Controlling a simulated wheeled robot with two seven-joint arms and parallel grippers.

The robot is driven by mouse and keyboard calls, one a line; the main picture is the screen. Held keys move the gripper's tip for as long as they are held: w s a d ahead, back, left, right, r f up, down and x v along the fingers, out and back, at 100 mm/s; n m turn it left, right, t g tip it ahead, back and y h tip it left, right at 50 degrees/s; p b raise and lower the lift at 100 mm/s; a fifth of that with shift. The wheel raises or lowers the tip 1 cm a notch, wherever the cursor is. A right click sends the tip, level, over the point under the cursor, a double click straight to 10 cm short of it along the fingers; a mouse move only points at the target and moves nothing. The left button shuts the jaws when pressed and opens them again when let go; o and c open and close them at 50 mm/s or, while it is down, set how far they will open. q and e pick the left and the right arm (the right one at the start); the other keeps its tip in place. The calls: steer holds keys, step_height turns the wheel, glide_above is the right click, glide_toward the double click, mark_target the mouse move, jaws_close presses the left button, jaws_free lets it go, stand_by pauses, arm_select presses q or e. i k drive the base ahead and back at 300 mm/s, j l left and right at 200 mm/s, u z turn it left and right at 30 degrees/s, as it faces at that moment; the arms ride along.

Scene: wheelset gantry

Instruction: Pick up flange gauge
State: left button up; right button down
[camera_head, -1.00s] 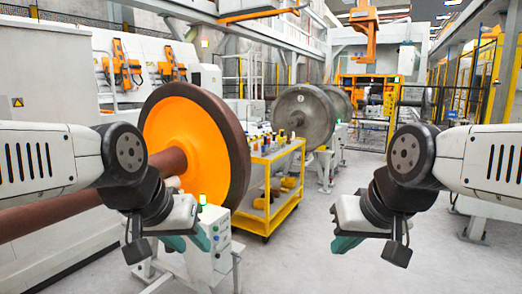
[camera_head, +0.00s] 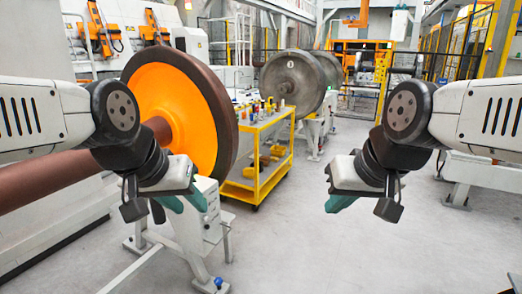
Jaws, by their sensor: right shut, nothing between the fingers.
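No flange gauge can be made out; several small items (camera_head: 262,108) stand on the top shelf of a yellow cart (camera_head: 250,128), too small to name. My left gripper (camera_head: 184,203) hangs in front of the orange wheel and the white stand, left of the cart. Its teal fingers show apart, with nothing seen between them. My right gripper (camera_head: 340,204) hangs over bare floor, right of the cart. Its teal fingers are shut and empty. Both grippers are well short of the cart.
A large wheelset with an orange wheel face (camera_head: 176,105) and brown axle (camera_head: 60,178) fills the left. A white stand (camera_head: 205,215) is under it. A grey wheel (camera_head: 292,85) stands behind the cart. Grey floor (camera_head: 290,235) is clear between my arms. Yellow fencing (camera_head: 462,45) is at the back right.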

mark_target(253, 116)
steer(key=i+z, duration=0.3)
steer(key=i, duration=1.65)
steer(key=i+u, duration=0.1)
steer(key=i, duration=0.9)
steer(key=i+l+u, duration=0.1)
steer(key=i, duration=0.85)
steer(key=i+l+u, duration=0.25)
steer(key=i, duration=0.2)
steer(key=i+l+u, duration=0.2)
steer(key=i, duration=0.2)
